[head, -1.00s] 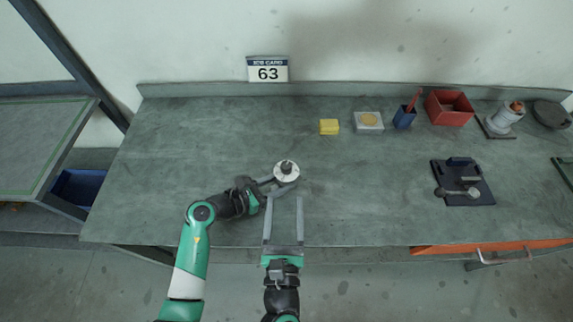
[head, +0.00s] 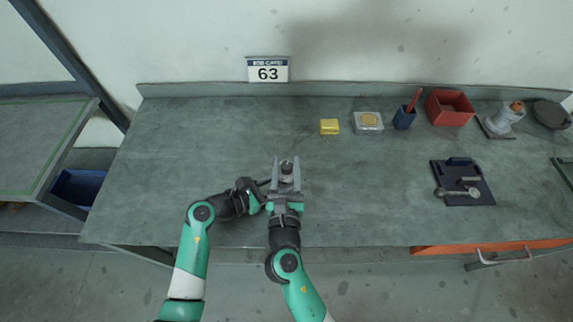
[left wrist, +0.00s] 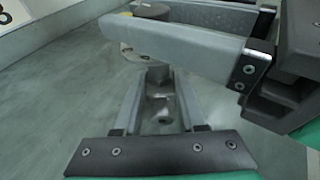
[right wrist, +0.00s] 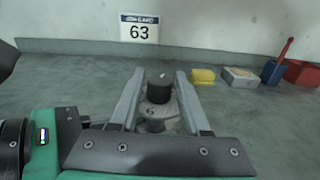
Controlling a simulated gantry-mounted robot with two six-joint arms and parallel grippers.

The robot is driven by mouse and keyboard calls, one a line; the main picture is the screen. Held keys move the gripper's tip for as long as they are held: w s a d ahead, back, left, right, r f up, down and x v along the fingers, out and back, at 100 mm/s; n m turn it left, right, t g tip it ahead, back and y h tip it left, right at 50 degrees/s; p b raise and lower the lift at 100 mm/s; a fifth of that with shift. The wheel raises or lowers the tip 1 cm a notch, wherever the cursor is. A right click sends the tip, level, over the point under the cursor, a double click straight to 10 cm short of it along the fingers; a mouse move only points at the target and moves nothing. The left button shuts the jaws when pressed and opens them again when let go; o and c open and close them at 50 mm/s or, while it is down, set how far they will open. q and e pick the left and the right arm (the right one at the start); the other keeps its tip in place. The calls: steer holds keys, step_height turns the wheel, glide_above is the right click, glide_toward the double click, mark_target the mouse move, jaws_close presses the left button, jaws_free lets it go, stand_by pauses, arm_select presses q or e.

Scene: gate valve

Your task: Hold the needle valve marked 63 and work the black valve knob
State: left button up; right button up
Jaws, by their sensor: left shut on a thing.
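The needle valve (head: 287,179) stands on the bench, a pale round body with a black knob (head: 286,167) on top. In the right wrist view a partly hidden marking, seemingly starting with 6, shows on the body (right wrist: 157,113). My left gripper (head: 268,186) is shut on the valve's side; the left wrist view shows its fingers (left wrist: 160,103) around a grey stub. My right gripper (head: 287,170) is open, its fingers on either side of the knob (right wrist: 159,88). Gaps show between the knob and both fingers (right wrist: 159,90).
A card reading 63 (head: 268,69) stands at the back wall. A yellow block (head: 329,127), a clear-lidded box (head: 368,122), a blue cup (head: 404,118) and a red bin (head: 449,108) are at the back right. A black fixture plate (head: 463,183) lies right. The bench's left is clear.

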jaws_close()
steer(key=shift+d+f+n+y, duration=0.15)
steer(key=shift+n+y, duration=0.25)
steer(key=shift+y, duration=0.2)
steer(key=n+y, duration=0.1)
steer(key=y, duration=0.1)
steer(key=shift+f+n+g+y, duration=0.15)
steer(key=shift+n+g+y, duration=0.15)
steer(key=shift+y, duration=0.1)
steer(key=shift+n+y, duration=0.3)
steer(key=shift+o, duration=2)
jaws_free()
steer(key=shift+r, duration=0.25)
